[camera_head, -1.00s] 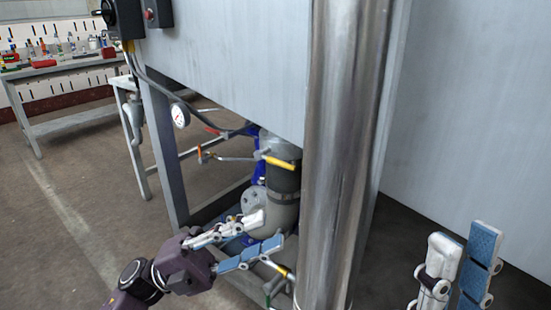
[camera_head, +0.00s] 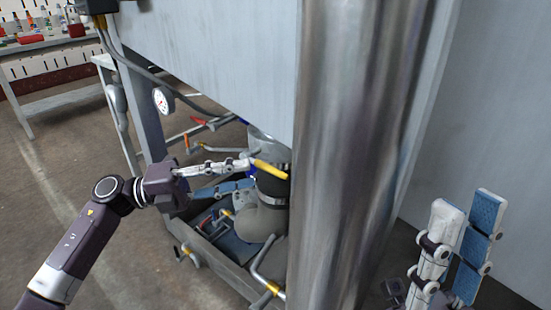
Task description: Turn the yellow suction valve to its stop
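The yellow valve handle (camera_head: 270,170) is a short lever in front of the dark and grey pipe under the cabinet. It points down to the right, and its right end is close to the metal column. My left gripper (camera_head: 251,173) reaches in from the left with its fingers apart. The white upper finger's tip is at the handle's left end in the picture; I cannot tell whether they touch. My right gripper (camera_head: 465,208) is at the lower right, fingers up, open and empty, far from the valve.
A thick metal column (camera_head: 345,150) stands just right of the valve. The grey cabinet (camera_head: 215,55) hangs above. A pressure gauge (camera_head: 162,100), an orange-handled lever (camera_head: 187,143) and a lower pipe with a yellow band (camera_head: 272,287) are nearby. The floor at left is clear.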

